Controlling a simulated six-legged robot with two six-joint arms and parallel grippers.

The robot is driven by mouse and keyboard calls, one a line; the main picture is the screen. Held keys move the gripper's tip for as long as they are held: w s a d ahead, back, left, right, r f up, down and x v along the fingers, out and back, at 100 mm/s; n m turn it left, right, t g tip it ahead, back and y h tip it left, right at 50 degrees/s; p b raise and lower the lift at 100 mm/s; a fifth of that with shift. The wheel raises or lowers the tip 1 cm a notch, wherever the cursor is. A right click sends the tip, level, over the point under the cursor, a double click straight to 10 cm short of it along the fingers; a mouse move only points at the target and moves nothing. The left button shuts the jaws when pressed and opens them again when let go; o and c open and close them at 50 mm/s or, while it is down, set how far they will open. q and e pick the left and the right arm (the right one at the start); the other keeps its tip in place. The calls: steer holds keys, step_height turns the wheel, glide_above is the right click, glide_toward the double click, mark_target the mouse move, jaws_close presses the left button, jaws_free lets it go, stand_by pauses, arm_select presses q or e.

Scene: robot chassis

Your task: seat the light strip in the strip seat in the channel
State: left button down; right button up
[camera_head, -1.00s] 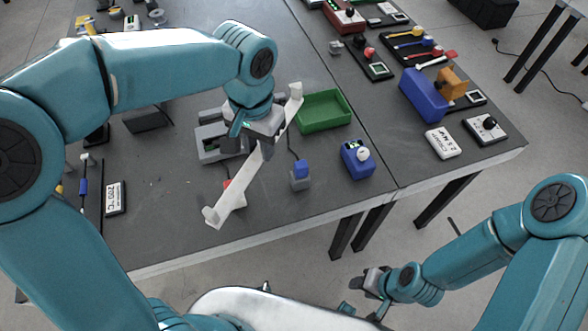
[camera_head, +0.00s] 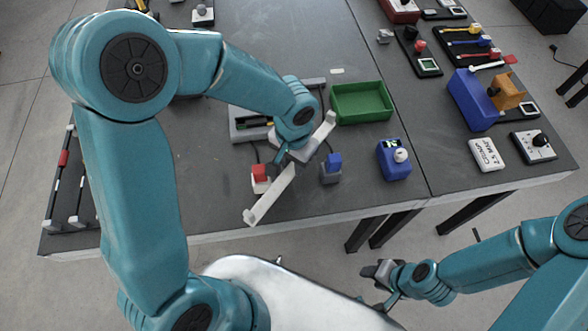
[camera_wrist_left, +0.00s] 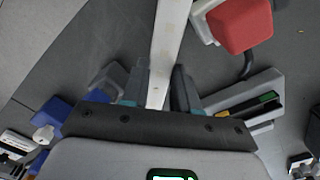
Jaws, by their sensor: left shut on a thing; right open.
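The light strip is a long white bar (camera_head: 268,196) with short raised ends, seen in the head view. My left gripper (camera_head: 288,156) is shut on it near its middle and holds it slantwise over the table. In the left wrist view the strip (camera_wrist_left: 168,45) runs up from between the jaws (camera_wrist_left: 158,92). A grey fixture with a dark slot (camera_head: 238,124) lies just left of the gripper, partly hidden by my arm; it also shows in the wrist view (camera_wrist_left: 268,85). I cannot tell whether it is the channel. My right gripper (camera_head: 380,275) is open and empty, off the table's front edge.
A red-topped block (camera_head: 260,175) and a blue-topped block (camera_head: 332,167) stand close to the strip. A green tray (camera_head: 362,117), a blue box with a white knob (camera_head: 393,160) and a white label plate (camera_head: 487,154) lie right. A rack with rods (camera_head: 62,185) stands left.

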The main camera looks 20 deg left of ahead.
mark_target(293, 167)
arm_select(q)
steer(key=shift+w+f, duration=0.15)
steer(key=shift+f, duration=0.35)
step_height(293, 167, down, 4)
steer(key=shift+r, duration=0.2)
steer(key=shift+f, duration=0.35)
steer(key=shift+r, duration=0.1)
steer(key=shift+b, duration=0.4)
steer(key=c, duration=0.8)
jaws_free()
steer(key=shift+f, duration=0.2)
steer(key=shift+c, duration=0.2)
steer(key=shift+r, duration=0.1)
